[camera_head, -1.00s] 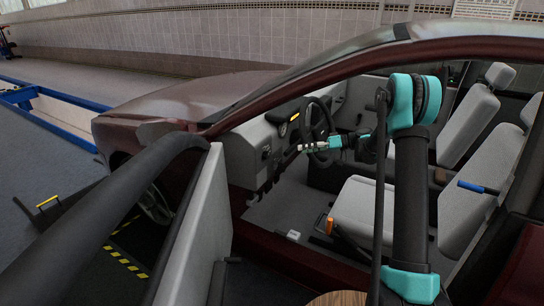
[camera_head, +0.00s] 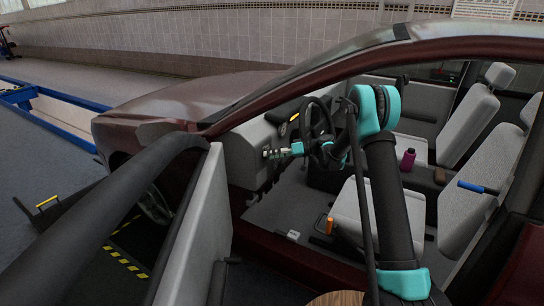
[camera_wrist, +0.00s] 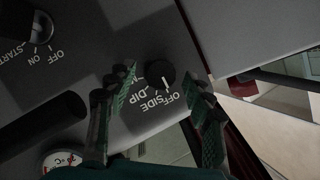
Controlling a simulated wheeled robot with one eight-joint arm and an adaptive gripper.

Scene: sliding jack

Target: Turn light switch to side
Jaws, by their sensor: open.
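The light switch is a dark round knob (camera_wrist: 161,76) on the grey dash panel in the wrist view. The labels OFF, SIDE and DIP are beside it, upside down, and a further label is partly hidden by a finger. A small pale mark on the knob appears to face OFF. My gripper (camera_wrist: 160,88) is open, with one green-padded finger on each side of the knob in the picture. I cannot tell whether either finger touches it. In the head view my gripper (camera_head: 269,153) is at the dash, left of the steering wheel (camera_head: 316,122); the knob is not distinguishable there.
In the wrist view, an ignition switch (camera_wrist: 24,28) marked OFF, ON, START is at upper left and a round gauge (camera_wrist: 62,160) at lower left. The open car door (camera_head: 195,215) stands left of my arm.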

